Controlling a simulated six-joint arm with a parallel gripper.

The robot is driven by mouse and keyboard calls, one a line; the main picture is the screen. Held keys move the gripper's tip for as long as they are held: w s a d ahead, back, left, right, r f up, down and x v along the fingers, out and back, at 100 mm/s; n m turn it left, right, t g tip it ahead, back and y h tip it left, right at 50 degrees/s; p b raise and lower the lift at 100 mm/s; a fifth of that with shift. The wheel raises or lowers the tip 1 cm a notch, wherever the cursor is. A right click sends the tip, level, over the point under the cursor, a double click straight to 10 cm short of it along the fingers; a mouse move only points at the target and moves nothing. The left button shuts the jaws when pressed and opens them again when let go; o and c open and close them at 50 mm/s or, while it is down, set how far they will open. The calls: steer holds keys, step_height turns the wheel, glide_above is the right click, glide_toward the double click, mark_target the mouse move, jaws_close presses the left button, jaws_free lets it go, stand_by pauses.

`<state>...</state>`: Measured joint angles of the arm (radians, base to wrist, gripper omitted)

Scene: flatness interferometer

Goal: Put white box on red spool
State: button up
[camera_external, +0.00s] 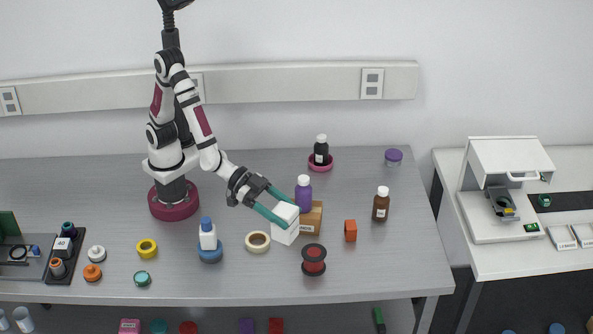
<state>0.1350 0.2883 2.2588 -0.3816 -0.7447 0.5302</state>
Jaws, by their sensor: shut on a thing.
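The white box (286,225) is between the teal fingers of my gripper (280,215), which is shut on it. The box is close to the front-left of a brown cardboard box (312,219); I cannot tell whether it touches the table or hangs just above it. The red spool (314,254) has dark flanges and stands upright on the table, to the front right of the white box and apart from it. The top of the spool is bare.
A purple bottle (303,190) is by the cardboard box. An orange block (350,230) and a brown bottle (381,206) stand right of it. A cream tape ring (257,242) and a white bottle on a blue base (208,240) are left. The table's front right is clear.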

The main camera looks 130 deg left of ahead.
steer(key=shift+s+d+f+n+y, duration=0.15)
steer(key=shift+s+d+n+y, duration=0.55)
steer(key=shift+y, duration=0.1)
steer(key=shift+s+a+f+g, duration=0.1)
steer(key=shift+a+f+g, duration=0.2)
steer(key=shift+f+g, duration=0.1)
steer(key=shift+n+y, duration=0.3)
steer(key=shift+y, duration=0.1)
steer(key=shift+w+a+f, duration=0.6)
steer(key=shift+a+f, duration=1.15)
steer(key=shift+w+a+f, duration=0.6)
steer(key=shift+a+f, duration=1.1)
steer(key=shift+f, duration=0.05)
steer(key=shift+w+a+f, duration=0.6)
steer(key=shift+a+f, duration=1.15)
steer(key=shift+f, duration=0.1)
steer(key=o, duration=1.5)
